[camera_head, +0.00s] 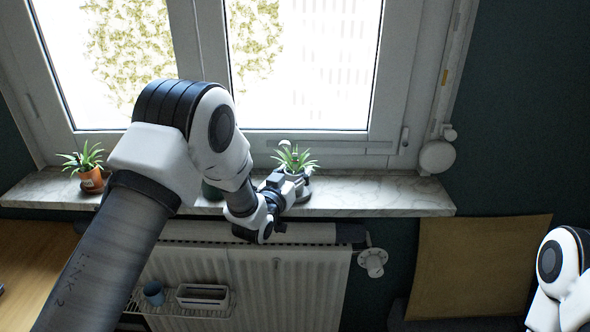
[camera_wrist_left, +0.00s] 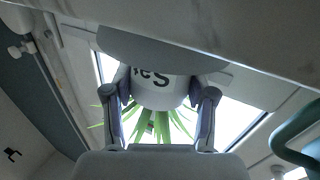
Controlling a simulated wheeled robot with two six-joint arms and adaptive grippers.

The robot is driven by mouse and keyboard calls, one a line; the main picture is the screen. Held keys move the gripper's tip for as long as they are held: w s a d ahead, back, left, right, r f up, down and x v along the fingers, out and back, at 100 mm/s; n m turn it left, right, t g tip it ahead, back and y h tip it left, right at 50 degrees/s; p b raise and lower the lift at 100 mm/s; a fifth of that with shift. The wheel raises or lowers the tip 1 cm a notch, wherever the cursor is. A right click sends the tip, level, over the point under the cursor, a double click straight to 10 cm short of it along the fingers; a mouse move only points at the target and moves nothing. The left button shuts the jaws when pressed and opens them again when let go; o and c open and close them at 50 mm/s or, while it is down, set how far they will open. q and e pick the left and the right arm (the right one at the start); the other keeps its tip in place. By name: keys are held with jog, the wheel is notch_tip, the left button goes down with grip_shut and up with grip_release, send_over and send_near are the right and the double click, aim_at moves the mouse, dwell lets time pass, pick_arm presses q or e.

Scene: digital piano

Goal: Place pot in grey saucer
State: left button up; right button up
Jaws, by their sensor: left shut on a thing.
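My left gripper (camera_head: 290,180) is at the right part of the window sill, shut on a small white pot with a spiky green plant (camera_head: 296,158). In the left wrist view, which is upside down, the white pot (camera_wrist_left: 158,92) with dark lettering sits between the two fingers (camera_wrist_left: 158,105), its leaves hanging toward the picture bottom. The grey saucer (camera_wrist_left: 150,46) shows as a rounded grey shape directly at the pot's base. I cannot tell whether pot and saucer touch. In the head view my gripper largely hides the pot. My right gripper is out of view.
An orange pot with a plant (camera_head: 91,180) stands at the left of the marble sill (camera_head: 385,192). A dark green pot (camera_head: 212,190) is partly hidden behind my left arm. The window is behind; a radiator (camera_head: 300,285) with a small shelf is below. The sill's right end is clear.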

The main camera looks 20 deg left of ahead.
pick_arm(q)
jog(key=shift+f+b, duration=0.2)
jog(key=shift+b, duration=0.1)
jog(key=o, duration=1.4)
